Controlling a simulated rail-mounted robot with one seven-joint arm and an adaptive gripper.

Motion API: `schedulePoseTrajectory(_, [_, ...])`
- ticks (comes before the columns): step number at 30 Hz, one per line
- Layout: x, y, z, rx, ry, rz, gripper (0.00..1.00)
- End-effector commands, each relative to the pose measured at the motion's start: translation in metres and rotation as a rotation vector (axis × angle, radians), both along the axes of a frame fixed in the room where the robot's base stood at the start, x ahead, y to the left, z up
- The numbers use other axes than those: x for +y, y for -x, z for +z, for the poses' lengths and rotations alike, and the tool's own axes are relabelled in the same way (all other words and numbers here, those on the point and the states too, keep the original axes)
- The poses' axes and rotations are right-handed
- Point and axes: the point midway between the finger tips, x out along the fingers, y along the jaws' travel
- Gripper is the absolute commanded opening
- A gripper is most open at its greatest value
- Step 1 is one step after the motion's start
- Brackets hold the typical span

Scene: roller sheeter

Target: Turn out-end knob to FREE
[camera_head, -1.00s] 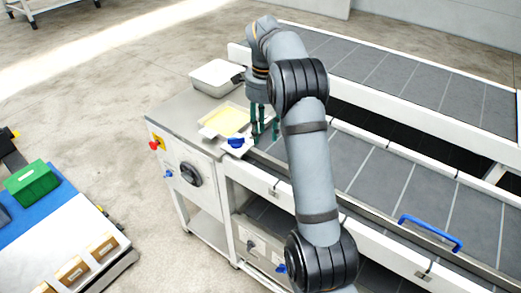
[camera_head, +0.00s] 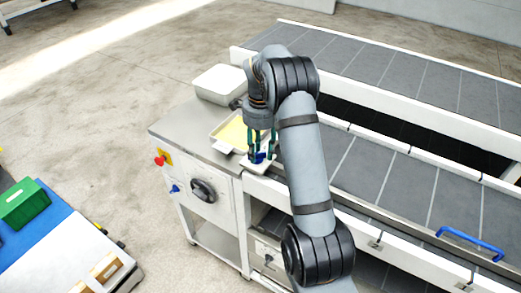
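A blue knob (camera_head: 259,158) sits on a small white plate (camera_head: 255,168) at the near end of the belt, beside the grey worktop. I take this as the out-end knob; its label and pointing direction cannot be read. My gripper (camera_head: 261,151) points down over it, with dark green fingers spread apart. One finger is to the left of the knob and the other to the right, partly covering it. Whether they touch the knob is too small to tell.
A yellow-lined tray (camera_head: 233,134) is just left of my gripper, with a white lidded box (camera_head: 219,84) behind. The cabinet front carries a black dial (camera_head: 203,190), a red button (camera_head: 160,161) and a small blue knob (camera_head: 175,188). A blue handle (camera_head: 470,243) lies right.

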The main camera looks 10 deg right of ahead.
Motion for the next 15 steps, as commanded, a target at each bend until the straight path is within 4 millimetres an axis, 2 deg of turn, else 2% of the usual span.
schedulePoseTrajectory(5, [0.0003, 0.0003, 0.0000, 0.000, 0.000, 0.000, 0.36])
schedulePoseTrajectory(15, [0.0001, 0.0003, 0.0002, 0.000, 0.000, 0.000, 0.16])
